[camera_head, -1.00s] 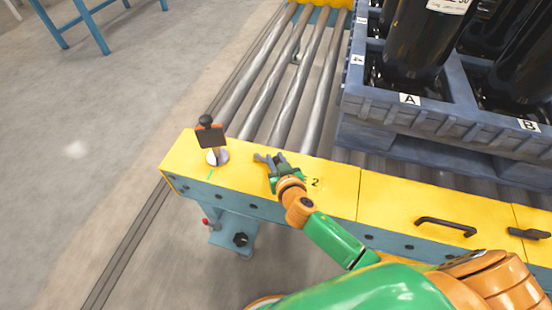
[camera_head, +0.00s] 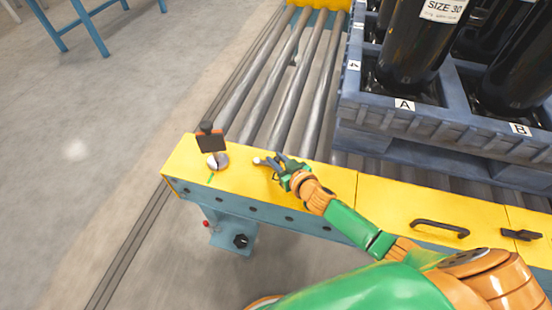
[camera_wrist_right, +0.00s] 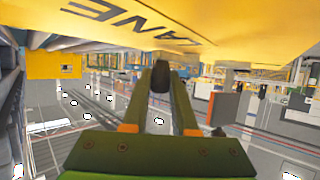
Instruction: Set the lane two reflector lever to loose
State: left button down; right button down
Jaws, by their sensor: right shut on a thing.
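The reflector (camera_head: 211,143) is a dark plate with orange edges and a black knob on top. It stands on a round silver base (camera_head: 217,160) at the left end of the yellow rail cover, beside a short green mark. My right gripper (camera_head: 268,163) is right of it, low over the yellow cover. In the right wrist view its fingers (camera_wrist_right: 160,90) are shut on a dark rounded end, which looks like the lever's knob (camera_wrist_right: 160,75). The rest of the lever is hidden, so its setting cannot be read. My left gripper is out of view.
The yellow cover (camera_head: 330,185) edges a roller conveyor (camera_head: 285,90). A blue-grey crate (camera_head: 440,118) with black cylinders stands on a pallet at right. Black handles (camera_head: 440,228) stick up from the cover at right. Floor at left is open.

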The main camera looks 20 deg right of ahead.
jog(key=c, duration=0.7)
grip_release()
jog(key=shift+w, duration=0.1)
jog(key=p+v, duration=0.2)
jog(key=v, duration=0.4)
jog(key=shift+r, duration=0.15)
jog(key=shift+s+d+r, duration=0.1)
jog(key=shift+s+d, duration=0.05)
jog(key=shift+s, duration=0.4)
